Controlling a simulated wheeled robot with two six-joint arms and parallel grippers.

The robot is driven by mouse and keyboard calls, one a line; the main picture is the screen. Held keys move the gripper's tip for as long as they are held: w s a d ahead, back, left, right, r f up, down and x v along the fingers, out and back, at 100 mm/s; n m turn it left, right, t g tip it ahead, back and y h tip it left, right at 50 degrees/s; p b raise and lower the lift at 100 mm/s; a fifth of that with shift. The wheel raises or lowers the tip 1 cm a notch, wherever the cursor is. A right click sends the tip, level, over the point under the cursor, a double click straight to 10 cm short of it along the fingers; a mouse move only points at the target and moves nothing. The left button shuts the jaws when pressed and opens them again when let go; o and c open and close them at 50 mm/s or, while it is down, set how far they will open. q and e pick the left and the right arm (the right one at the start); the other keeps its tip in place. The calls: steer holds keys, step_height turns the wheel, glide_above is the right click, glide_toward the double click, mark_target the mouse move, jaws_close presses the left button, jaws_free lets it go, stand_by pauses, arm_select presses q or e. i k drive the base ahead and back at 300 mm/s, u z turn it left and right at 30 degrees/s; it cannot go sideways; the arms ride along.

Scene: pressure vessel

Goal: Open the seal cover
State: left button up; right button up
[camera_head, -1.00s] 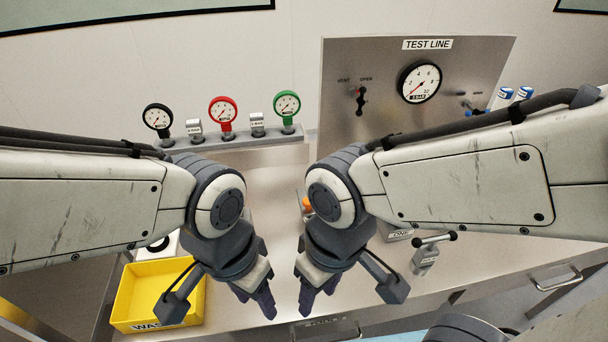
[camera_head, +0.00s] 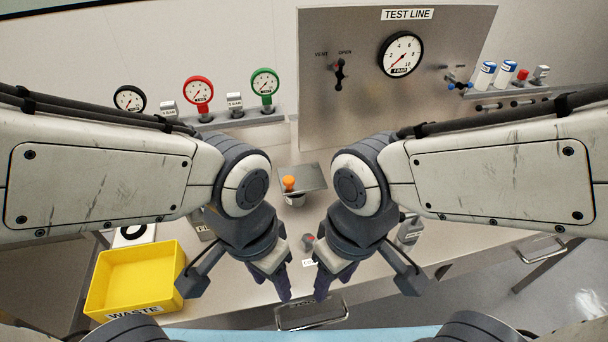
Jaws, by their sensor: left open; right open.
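My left gripper (camera_head: 280,284) and my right gripper (camera_head: 324,284) hang side by side over the front middle of the steel bench (camera_head: 385,268). Both are open with nothing between their fingers. Behind them, between my forearms, an orange knob (camera_head: 289,182) shows beside a flat grey plate (camera_head: 314,178), on or above a small round metal part (camera_head: 295,200). I cannot tell which part is the seal cover. A small grey piece with a red spot (camera_head: 308,243) stands between the grippers, close to a partly hidden white label.
A yellow WASTE bin (camera_head: 138,278) is at the left. Gauges (camera_head: 198,92) line the back ledge. My arms hide parts of the bench.

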mark_target(301, 179)
steer(key=k, duration=1.3)
steer(key=z, duration=0.7)
steer(key=i, duration=1.2)
steer(key=u, duration=0.75)
steer(key=i, duration=0.3)
steer(key=u, duration=0.35)
